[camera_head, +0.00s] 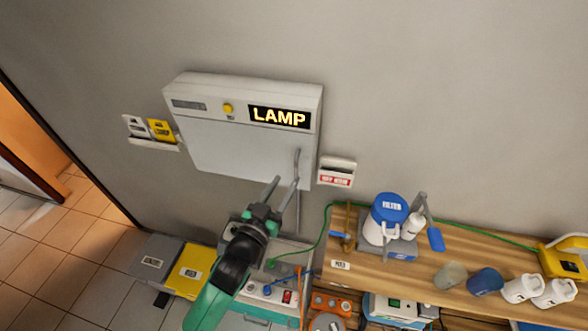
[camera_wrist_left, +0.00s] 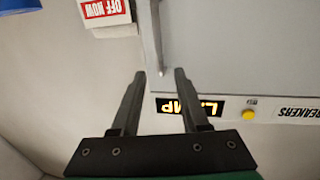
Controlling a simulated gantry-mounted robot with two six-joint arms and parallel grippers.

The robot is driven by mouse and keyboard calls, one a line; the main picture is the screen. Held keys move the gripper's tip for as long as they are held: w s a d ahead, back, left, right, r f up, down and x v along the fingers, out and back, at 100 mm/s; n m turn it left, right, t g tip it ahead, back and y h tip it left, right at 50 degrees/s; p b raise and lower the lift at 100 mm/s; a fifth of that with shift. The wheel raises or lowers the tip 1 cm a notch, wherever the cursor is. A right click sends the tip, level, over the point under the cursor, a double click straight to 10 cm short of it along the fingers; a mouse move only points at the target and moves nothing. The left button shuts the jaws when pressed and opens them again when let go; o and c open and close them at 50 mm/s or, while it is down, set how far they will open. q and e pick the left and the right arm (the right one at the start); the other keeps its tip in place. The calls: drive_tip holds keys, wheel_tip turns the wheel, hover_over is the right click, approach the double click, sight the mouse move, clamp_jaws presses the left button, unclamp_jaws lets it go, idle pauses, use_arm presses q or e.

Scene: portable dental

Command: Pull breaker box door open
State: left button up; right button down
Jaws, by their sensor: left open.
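The breaker box (camera_head: 245,135) is a pale grey wall cabinet with a lit "LAMP" sign and a yellow button. Its front door (camera_head: 235,152) looks shut. A slim vertical handle (camera_head: 297,165) stands at the door's lower right. My left gripper (camera_head: 284,183) is open and empty, just below the handle. In the left wrist view, the picture is upside down: the handle (camera_wrist_left: 157,40) lies ahead, in line with the gap between the two fingers (camera_wrist_left: 160,73), with its end close to the tips. Whether a finger touches it cannot be told. My right gripper is not in view.
An "OFF NOW" card holder (camera_head: 337,171) is on the wall right of the box; another card holder (camera_head: 152,133) is on the left. Below right is a wooden bench (camera_head: 445,258) with a blue-lidded filter jar (camera_head: 388,215) and cups. Grey and yellow cases (camera_head: 190,270) stand lower left.

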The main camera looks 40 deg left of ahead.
sight(295, 167)
use_arm(q)
drive_tip(key=x, duration=0.6)
drive_tip(key=shift+w+a, duration=0.1)
drive_tip(key=shift+w, duration=0.25)
drive_tip(key=shift+c, duration=0.2)
clamp_jaws()
idle(0.8)
